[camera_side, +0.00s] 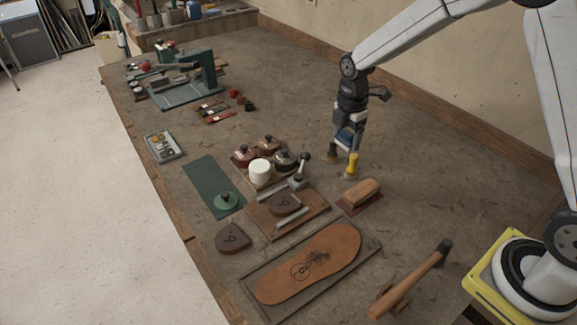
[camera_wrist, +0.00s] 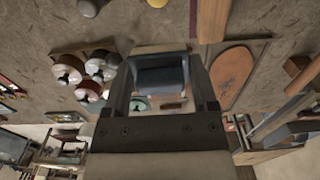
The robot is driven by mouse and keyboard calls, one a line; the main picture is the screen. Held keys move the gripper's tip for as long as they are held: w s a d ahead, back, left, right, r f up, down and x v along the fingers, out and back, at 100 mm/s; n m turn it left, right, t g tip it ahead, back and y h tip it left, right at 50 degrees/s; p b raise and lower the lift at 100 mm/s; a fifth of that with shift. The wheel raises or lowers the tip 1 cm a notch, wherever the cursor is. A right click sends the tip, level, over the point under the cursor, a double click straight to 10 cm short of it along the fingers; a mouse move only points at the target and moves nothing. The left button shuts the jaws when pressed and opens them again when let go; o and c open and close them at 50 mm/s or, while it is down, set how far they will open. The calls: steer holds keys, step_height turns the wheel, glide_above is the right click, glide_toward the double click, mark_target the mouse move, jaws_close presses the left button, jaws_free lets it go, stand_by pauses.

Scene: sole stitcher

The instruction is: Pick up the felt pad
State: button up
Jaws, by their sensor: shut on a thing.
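The felt pad looks like a dark blue-grey block (camera_wrist: 160,76) between my fingers in the wrist view. It also shows as a small blue patch (camera_side: 345,137) at my gripper in the side view. My gripper (camera_side: 344,146) is shut on it and points down over the right back part of the bench. The fingers hide part of the pad. How far it is above the bench top is hard to tell. A small yellow upright thing (camera_side: 351,164) stands just below and beside the fingertips.
A wooden-backed block (camera_side: 362,191) lies near the gripper. A sole (camera_side: 308,264) lies in a frame in front, with a hammer (camera_side: 412,279) at right.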

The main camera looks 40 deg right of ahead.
steer(key=shift+s+r, duration=0.15)
steer(key=shift+s, duration=0.2)
stand_by(0.3)
steer(key=o, duration=0.6)
steer(key=c, duration=0.5)
steer(key=shift+w+a+f, duration=0.15)
steer(key=shift+w+a, duration=2.2)
steer(key=shift+a, duration=0.4)
steer(key=shift+w+a+f, duration=0.2)
steer(key=shift+w+a, duration=2.1)
steer(key=shift+a, duration=0.5)
steer(key=shift+w+a+f, duration=0.15)
steer(key=shift+w+a, duration=2.2)
steer(key=shift+a, duration=0.4)
